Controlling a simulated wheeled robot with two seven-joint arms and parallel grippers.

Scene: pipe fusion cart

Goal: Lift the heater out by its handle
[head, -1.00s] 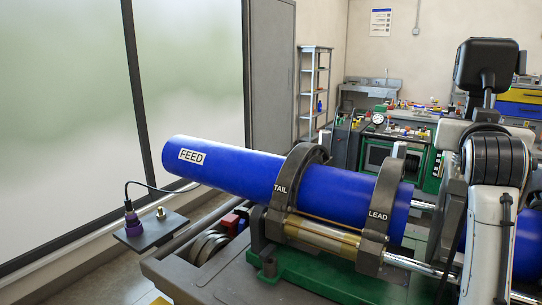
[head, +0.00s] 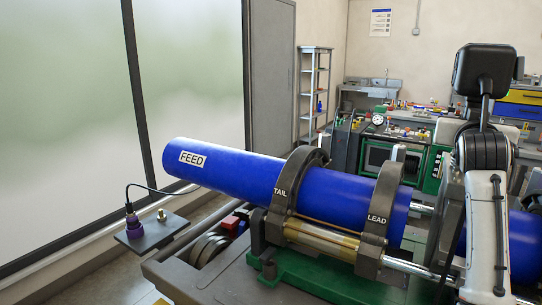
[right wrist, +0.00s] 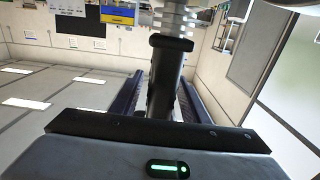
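In the right wrist view a black post with a crosswise end, seemingly the heater's handle (right wrist: 162,85), stands between the two dark fingers of my right gripper (right wrist: 160,74). The fingers are apart, with gaps beside the post, and I see no clear grip on it. In the head view a dark grey rounded plate (head: 447,218) stands right of the LEAD clamp, partly behind my white right arm; I cannot tell if it is the heater. My right fingers cannot be made out there. My left gripper is not in view.
A blue pipe marked FEED (head: 240,174) lies in the TAIL clamp (head: 283,195) and LEAD clamp (head: 381,205) above a green base (head: 330,285). A small plate with a purple-based plug (head: 134,228) is at left. A cluttered bench (head: 395,150) stands behind.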

